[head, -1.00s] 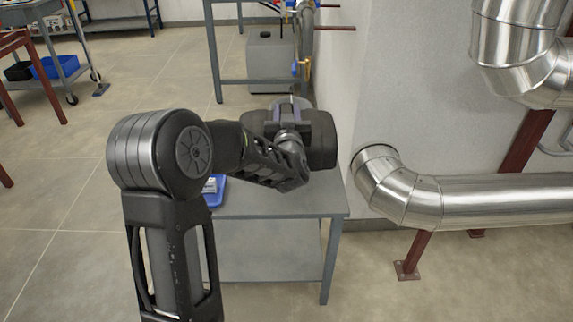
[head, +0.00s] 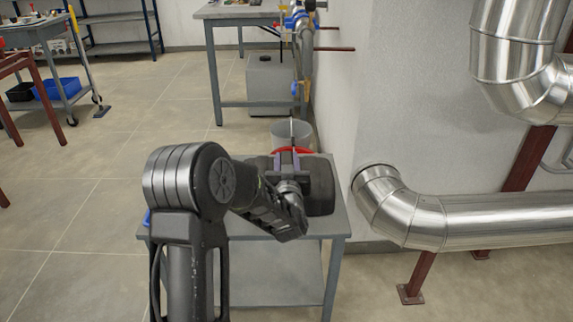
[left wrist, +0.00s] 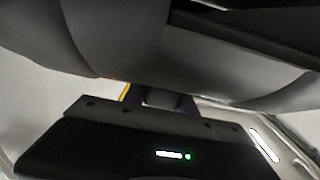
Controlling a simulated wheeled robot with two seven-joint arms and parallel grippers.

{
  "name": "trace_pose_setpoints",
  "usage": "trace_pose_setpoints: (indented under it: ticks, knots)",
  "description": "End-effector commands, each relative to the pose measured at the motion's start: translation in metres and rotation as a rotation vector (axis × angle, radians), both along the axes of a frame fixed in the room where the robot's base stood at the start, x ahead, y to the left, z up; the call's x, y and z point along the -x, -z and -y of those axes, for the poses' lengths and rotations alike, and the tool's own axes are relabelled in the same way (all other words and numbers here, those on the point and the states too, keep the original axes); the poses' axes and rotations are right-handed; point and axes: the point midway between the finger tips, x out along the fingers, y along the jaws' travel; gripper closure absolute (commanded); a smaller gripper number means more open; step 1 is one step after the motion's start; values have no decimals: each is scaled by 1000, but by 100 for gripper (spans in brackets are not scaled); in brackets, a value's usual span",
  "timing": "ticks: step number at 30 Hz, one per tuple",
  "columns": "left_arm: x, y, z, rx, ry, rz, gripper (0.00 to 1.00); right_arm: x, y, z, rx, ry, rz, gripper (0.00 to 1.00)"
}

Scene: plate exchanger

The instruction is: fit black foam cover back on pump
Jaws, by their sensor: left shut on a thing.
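My left gripper (head: 287,161) is over the small grey table, shut on the black foam cover (head: 319,187). The cover is a dark rounded block, partly hidden behind my wrist. In the left wrist view the cover (left wrist: 190,50) fills the top as a broad curved surface, and the purplish fingers (left wrist: 160,100) reach up to it. I cannot tell whether the cover touches the table. I cannot make out the pump for sure. My right gripper is not in view.
The grey table (head: 325,228) stands beside the wall, its top largely hidden by my arm. A grey bucket (head: 291,132) and something red (head: 279,151) show behind the cover. Silver pipes (head: 480,222) run at the right. A workbench (head: 235,12) stands behind.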

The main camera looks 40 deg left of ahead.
Motion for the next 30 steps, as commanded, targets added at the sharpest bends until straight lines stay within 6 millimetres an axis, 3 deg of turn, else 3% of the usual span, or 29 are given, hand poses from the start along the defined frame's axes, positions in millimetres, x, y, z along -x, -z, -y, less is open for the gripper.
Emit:
trace_pose_setpoints:
  ticks: [13, 14, 15, 22, 30]
  knots:
    - [0, 9, 0, -1, 0, 3, 100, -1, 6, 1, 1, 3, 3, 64]
    - [0, 9, 0, 0, 0, 2, 67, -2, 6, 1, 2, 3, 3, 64]
    - [0, 8, 0, 0, 0, 2, 63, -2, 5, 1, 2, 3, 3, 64]
    - [0, 8, 0, 0, 0, 1, 46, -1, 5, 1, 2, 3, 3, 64]
    - [0, 6, 0, 0, -1, 1, 46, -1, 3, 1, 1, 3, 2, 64]
